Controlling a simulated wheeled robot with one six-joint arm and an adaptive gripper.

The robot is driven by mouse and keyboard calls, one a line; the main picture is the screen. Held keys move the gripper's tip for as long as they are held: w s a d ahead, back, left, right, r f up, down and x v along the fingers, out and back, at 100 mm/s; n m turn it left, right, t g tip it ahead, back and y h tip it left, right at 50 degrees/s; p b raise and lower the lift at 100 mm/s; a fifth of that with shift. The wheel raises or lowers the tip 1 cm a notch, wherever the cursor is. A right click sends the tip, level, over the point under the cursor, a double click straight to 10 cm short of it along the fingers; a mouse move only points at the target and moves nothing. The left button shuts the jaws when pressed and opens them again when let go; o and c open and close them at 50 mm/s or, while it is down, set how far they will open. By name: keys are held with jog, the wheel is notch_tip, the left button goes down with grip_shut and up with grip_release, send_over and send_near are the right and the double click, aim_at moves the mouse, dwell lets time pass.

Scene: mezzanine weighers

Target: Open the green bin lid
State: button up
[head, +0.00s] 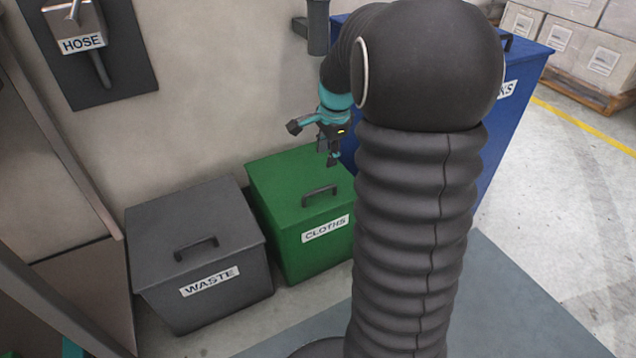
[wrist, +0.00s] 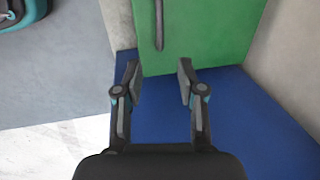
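The green bin (head: 275,200), labelled CLOTHS, stands against the wall with its lid (head: 285,180) shut. A dark bar handle (head: 320,195) sits near the lid's front edge. My gripper (head: 330,154) hangs over the back right of the green bin, beside the blue bin. In the wrist view my gripper (wrist: 158,76) is open and empty. The green lid (wrist: 215,30) and its handle (wrist: 160,25) lie beyond the fingertips in that view. No contact with the handle shows. My arm hides the green bin's right side in the head view.
A grey bin (head: 195,225) labelled WASTE stands left of the green one, lid shut. A tall blue bin (head: 510,110) stands to the right, its blue surface (wrist: 235,120) beneath my gripper in the wrist view. A hose panel (head: 120,75) is on the wall.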

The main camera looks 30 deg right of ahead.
aim_at(322, 188)
jog(key=w+f, duration=0.1)
jog(key=f, duration=0.3)
jog(key=f+b, duration=0.1)
jog(key=f, duration=0.4)
jog(key=w+f+b, duration=0.1)
jog(key=f, duration=0.3)
jog(key=shift+w+f, duration=0.2)
jog(key=shift+w, duration=0.1)
grip_shut()
jog(key=shift+d, duration=0.1)
